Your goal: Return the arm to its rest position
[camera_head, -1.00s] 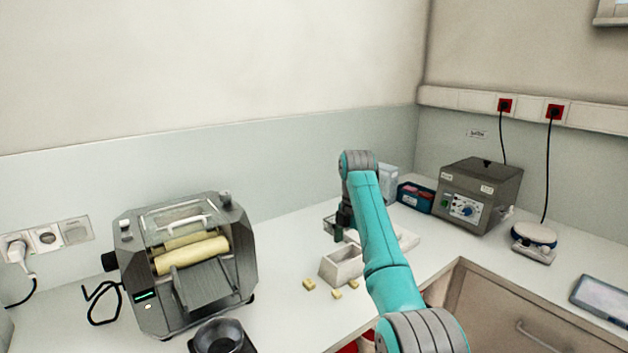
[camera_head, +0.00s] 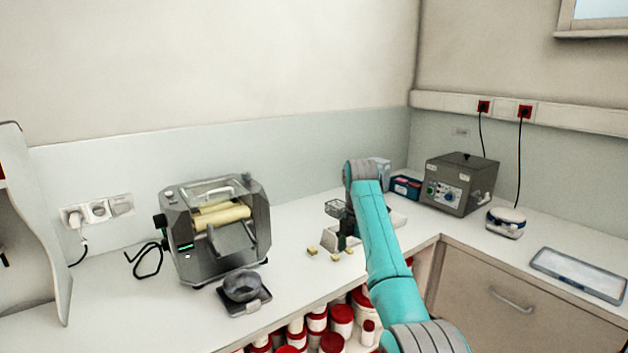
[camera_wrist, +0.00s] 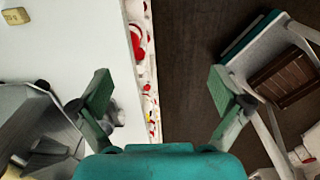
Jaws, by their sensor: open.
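My teal arm stretches forward over the counter's front edge in the head view. In the wrist view my gripper (camera_wrist: 160,92) is open, its two green fingers wide apart with nothing between them. The fingers straddle the counter edge as seen from the wrist, with red-and-white jars and dark floor beyond. In the head view my gripper (camera_head: 344,232) hangs from the far end of the arm, small and dark, in front of a pale box that it partly hides.
A roller mill (camera_head: 215,245) and a dark bowl on a scale (camera_head: 243,290) stand left of my arm. Small yellow blocks (camera_head: 312,251) lie near the gripper. Red-lidded jars (camera_head: 341,318) fill a shelf below. A grey control box (camera_head: 460,185) stands at right. A chair-like object (camera_wrist: 280,75) shows in the wrist view.

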